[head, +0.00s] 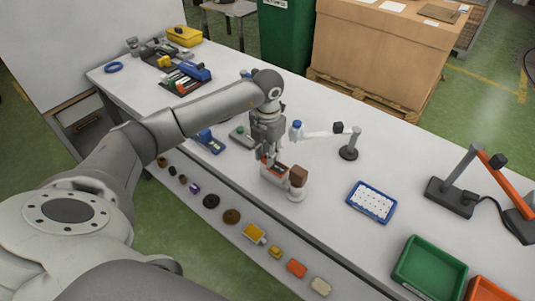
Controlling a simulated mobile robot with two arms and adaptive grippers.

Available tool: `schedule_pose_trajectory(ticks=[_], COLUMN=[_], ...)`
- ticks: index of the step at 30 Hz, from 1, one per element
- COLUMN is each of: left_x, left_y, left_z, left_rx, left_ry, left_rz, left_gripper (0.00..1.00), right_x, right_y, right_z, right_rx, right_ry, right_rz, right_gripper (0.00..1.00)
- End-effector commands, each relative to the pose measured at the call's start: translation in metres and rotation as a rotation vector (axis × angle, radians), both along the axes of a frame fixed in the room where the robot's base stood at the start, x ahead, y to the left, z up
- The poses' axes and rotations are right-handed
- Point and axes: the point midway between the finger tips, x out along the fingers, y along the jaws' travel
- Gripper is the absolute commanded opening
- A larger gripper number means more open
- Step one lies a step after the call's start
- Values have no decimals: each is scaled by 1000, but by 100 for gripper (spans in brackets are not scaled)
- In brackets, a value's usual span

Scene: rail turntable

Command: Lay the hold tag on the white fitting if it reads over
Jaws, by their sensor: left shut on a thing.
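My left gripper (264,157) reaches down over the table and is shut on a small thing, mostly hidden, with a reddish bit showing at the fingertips. Just below it is a pale device with a dark slot or display (278,172); I cannot tell if they touch, and no reading is legible. A brown block (298,175) stands over a round white base (296,195) beside the device. A cream-white piece (320,286) lies at the near end of the front strip. I cannot tell which thing is the white fitting or the hold tag. My right gripper is out of view.
The front strip (218,217) carries several small parts. A blue tray (372,201) with white contents, a jointed stand (348,153), a lamp-like arm (450,196) and a green bin (430,268) stand to the right. Tools fill the far left. Table around the blue tray is clear.

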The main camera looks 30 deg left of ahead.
Motion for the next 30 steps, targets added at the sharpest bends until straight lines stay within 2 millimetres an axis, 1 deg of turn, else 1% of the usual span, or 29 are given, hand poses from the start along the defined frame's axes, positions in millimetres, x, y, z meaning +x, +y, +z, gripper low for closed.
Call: schedule_pose_trajectory(ticks=[1, 4, 7, 13, 17, 18, 22, 30], left_x=[-2, -1, 0, -1, -1, -1, -1, -1], left_y=[0, 0, 0, 0, 0, 0, 0, 0], left_z=[-3, -14, -18, -19, -24, -22, -22, -22], left_rx=[1, -1, 0, 0, 0, 0, 0, 0], left_ry=[6, 3, 0, 0, 0, 0, 0, 1], left_rz=[1, 1, 0, 0, 0, 0, 0, 0], left_gripper=[5, 5, 5, 5, 5, 30, 46, 47], right_x=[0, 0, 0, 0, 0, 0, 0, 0], right_y=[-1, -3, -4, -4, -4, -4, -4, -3], right_z=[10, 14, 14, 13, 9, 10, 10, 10], right_rx=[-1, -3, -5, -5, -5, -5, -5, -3], right_ry=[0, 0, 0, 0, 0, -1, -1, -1], right_rz=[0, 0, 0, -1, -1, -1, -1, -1], right_gripper=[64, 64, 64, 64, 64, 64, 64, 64])
